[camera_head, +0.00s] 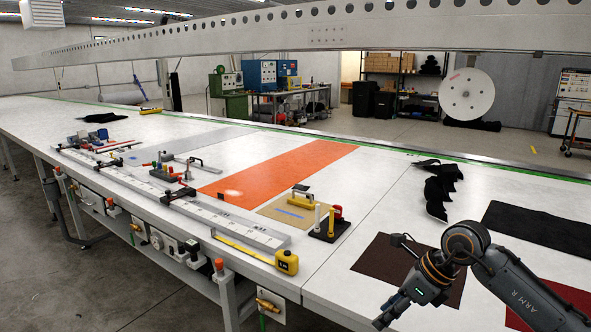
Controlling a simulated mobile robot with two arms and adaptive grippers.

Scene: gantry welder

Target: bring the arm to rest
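My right arm (500,275) comes in from the lower right and reaches over the table's near right part. Its gripper (385,318) points down and to the left, above the white table top (350,235) near a dark brown mat (385,262). The fingertips are small and dark, close to the bottom edge, and I cannot tell whether they are apart or together. I see nothing clearly held. My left arm and gripper are not in view.
A yellow tape measure (286,262) lies at the table's front edge, near a long metal rail (225,218) with clamps. A black block with posts (330,228) stands beside a tan board (285,212). Black cloth (438,185) and a black mat (540,227) lie at the right.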

